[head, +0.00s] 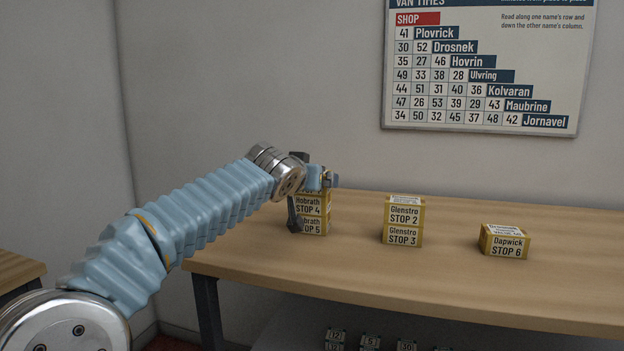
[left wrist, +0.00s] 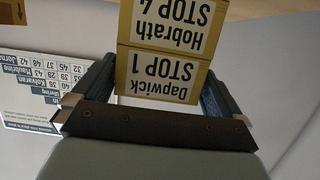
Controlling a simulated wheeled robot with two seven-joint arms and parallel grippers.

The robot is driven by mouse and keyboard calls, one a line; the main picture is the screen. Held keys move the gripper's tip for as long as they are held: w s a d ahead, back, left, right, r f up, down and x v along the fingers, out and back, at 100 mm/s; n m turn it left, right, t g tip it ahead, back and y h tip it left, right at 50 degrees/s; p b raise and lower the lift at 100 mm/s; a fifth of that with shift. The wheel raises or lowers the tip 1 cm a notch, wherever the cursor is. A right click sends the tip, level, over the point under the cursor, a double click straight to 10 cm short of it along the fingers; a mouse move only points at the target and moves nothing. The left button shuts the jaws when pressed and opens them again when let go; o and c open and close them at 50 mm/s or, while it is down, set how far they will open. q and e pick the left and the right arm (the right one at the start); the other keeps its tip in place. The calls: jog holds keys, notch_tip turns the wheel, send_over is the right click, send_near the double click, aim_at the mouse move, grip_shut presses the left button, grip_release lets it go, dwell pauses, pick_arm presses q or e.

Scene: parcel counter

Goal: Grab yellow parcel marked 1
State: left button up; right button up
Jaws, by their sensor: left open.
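The yellow parcel marked Dapwick STOP 1 (left wrist: 163,76) shows upside down in the left wrist view, between the fingers of my left gripper (left wrist: 156,88). It sits on top of a yellow parcel marked Hobrath STOP 4 (left wrist: 172,20). In the head view my left gripper (head: 318,178) is at the top of the left stack and mostly hides the STOP 1 parcel. The jaws are open, one finger on each side of the parcel; whether either touches it I cannot tell. My right gripper is in neither view.
Under the Hobrath STOP 4 parcel is one marked STOP 5 (head: 316,227). To the right stand Glenstro STOP 2 (head: 404,214) on Glenstro STOP 3 (head: 402,236), then Dapwick STOP 6 (head: 507,246). The wooden counter (head: 450,280) is clear between stacks. A van times chart (head: 480,75) hangs behind.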

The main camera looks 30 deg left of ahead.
pick_arm(q)
jog(key=x, duration=0.3)
jog(key=shift+w+f+p, duration=0.1)
jog(key=shift+w+p, duration=0.1)
jog(key=shift+p, duration=0.15)
jog(key=c, duration=1)
